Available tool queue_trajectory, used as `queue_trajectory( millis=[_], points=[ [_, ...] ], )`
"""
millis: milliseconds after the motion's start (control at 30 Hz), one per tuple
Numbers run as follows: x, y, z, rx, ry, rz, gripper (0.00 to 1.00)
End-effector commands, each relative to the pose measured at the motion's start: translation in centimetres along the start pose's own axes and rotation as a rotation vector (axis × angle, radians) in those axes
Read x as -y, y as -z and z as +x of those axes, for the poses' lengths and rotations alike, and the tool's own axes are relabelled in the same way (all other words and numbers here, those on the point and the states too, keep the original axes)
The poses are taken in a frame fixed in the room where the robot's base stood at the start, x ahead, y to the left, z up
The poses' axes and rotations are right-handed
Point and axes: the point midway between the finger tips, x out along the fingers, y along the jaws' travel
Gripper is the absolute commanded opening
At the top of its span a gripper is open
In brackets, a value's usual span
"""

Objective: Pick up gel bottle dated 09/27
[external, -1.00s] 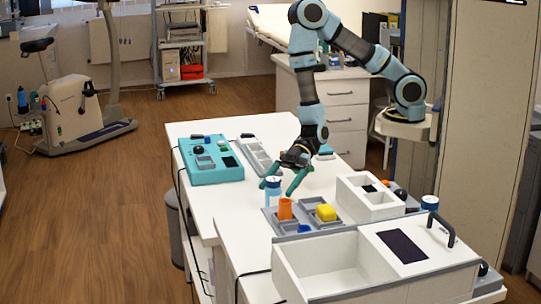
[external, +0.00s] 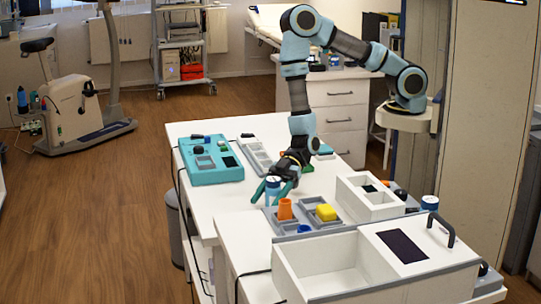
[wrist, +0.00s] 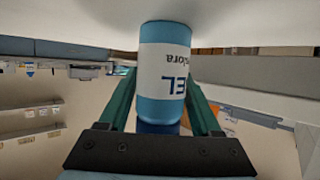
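A blue bottle with a white label (external: 272,188) stands on the white table at the left end of the grey tray. In the wrist view the bottle (wrist: 163,75) appears upside down, with "EL" readable on its label; I see no date. My gripper (external: 272,196) is down at the bottle, with its green fingers open on either side of it. In the wrist view the fingers (wrist: 162,95) flank the bottle closely; whether they touch it I cannot tell. A second blue-and-white bottle (external: 429,203) stands farther right, its label unreadable.
Close to my gripper is the grey tray (external: 305,228) with an orange cup (external: 285,209) and a yellow block (external: 326,212). A white divided box (external: 368,205) and a large white bin (external: 290,272) stand to the right and front. A teal panel (external: 211,160) lies to the left.

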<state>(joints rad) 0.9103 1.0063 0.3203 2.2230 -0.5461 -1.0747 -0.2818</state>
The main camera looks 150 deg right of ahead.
Motion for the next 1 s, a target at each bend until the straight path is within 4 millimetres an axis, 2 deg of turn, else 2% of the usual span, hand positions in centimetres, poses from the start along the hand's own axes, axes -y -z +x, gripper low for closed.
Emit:
queue_trajectory(
  millis=[67,567,1000],
  points=[
    [0.00,0.01,-0.01,0.000,0.000,0.000,0.55],
    [0.00,0.02,-0.02,0.000,0.000,0.000,0.00],
    [-0.05,0.53,-0.17,-0.002,0.000,-0.001,0.00]
  ],
)
